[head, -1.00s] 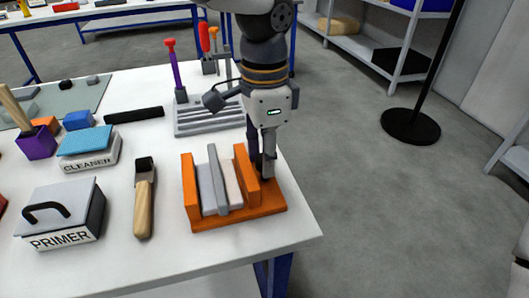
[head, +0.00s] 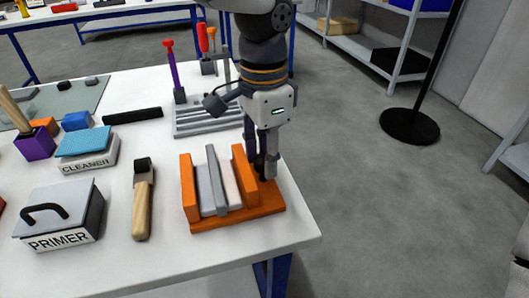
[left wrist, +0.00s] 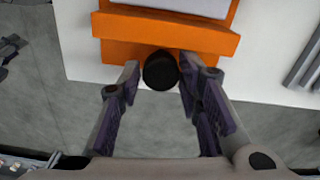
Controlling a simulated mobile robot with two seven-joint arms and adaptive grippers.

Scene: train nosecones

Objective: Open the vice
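The orange vice (head: 238,224) stands at the table's near right corner. Its upright jaws hold grey and white slabs (head: 217,188) between them. Its dark round knob (left wrist: 160,70) sticks out beyond the right jaw, and in the head view it is partly hidden by the fingers. My left gripper (head: 262,163) comes down from above at the knob. In the left wrist view its fingers (left wrist: 158,80) are apart, one on each side of the knob. A gap shows on the left; the right finger is very close, and contact is unclear. My right gripper is not in view.
A brush (head: 142,200), a primer box (head: 62,222) and a cleaner box (head: 88,152) lie left of the vice. A grey slotted rack (head: 205,120) stands behind it. The table ends just right of the vice, with open floor beyond.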

